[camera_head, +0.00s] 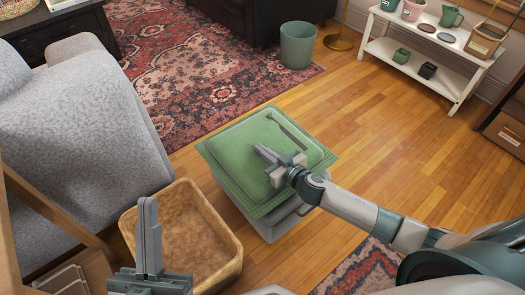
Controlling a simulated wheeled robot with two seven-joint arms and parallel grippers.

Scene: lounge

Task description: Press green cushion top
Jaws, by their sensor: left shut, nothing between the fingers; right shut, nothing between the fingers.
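The green cushion (236,141) lies on a green checked cloth (214,163) on top of a grey box-like stand (273,228). My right gripper (266,154) is shut and empty over the cushion's front middle. Its fingertips look to be at the cushion's top; I cannot tell whether they touch. A dark strip, perhaps a shadow, runs along the cushion's far right part. My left gripper (149,204) is shut and empty, pointing up in front of a wicker basket at the lower left, well apart from the cushion.
The wicker basket (236,258) stands left of the stand. A grey sofa (80,125) is at the left. A green bin (298,44) stands on the red rug (190,60). A white shelf (400,62) with pots is at the upper right. Wooden floor on the right is clear.

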